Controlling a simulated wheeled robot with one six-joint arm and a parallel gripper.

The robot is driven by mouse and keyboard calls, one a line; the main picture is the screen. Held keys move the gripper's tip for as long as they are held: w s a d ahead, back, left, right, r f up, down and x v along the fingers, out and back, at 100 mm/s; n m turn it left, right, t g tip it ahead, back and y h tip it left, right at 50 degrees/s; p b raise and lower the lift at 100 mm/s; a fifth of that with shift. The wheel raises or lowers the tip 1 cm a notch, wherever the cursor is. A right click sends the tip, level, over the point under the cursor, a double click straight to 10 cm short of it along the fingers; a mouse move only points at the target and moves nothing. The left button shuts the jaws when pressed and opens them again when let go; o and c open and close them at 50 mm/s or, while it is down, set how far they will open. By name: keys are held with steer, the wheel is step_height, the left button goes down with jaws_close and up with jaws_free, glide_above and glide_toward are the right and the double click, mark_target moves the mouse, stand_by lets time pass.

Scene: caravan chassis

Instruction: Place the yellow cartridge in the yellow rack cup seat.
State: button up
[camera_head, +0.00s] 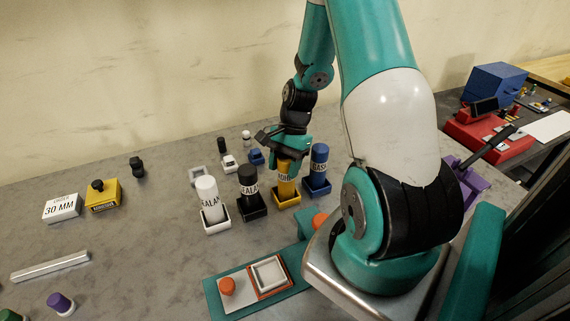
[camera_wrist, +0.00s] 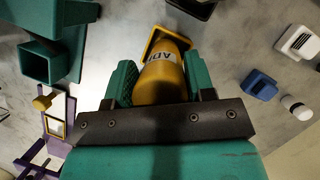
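The yellow cartridge (camera_head: 286,181) stands upright, with a dark-lettered label band, in the row of labelled cartridges in the head view. In the wrist view the cartridge (camera_wrist: 162,82) lies between my two fingers and fills the gap. My gripper (camera_head: 286,156) reaches down over its top, with the fingers on either side. The yellow rack cup seat (camera_head: 287,202) is at the cartridge's lower end, and its rim (camera_wrist: 151,42) shows around that end in the wrist view. The cartridge's base looks inside the seat; whether it rests on the bottom is hidden.
Close on the left stand a black cartridge (camera_head: 248,179) and a white one (camera_head: 208,192) in cups; a blue one (camera_head: 319,161) stands close on the right. Small white and blue parts lie behind. A teal tray (camera_head: 240,300) is in front. The left tabletop has free room.

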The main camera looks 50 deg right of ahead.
steer(key=o, duration=0.4)
steer(key=s+b+v, duration=0.1)
steer(key=b+v, duration=0.1)
steer(key=v, duration=1)
steer(key=a+r+n, duration=0.4)
steer(key=a+n, duration=0.2)
steer(key=a, duration=0.5)
steer(key=a+r+n, duration=0.3)
steer(key=a+n, duration=0.3)
steer(key=a, duration=0.5)
steer(key=s+a+r+n, duration=0.2)
steer(key=s+a+n, duration=0.9)
steer(key=shift+s+a+r+n+t, duration=0.25)
steer(key=shift+s+r+n+t, duration=0.05)
steer(key=shift+s, duration=0.1)
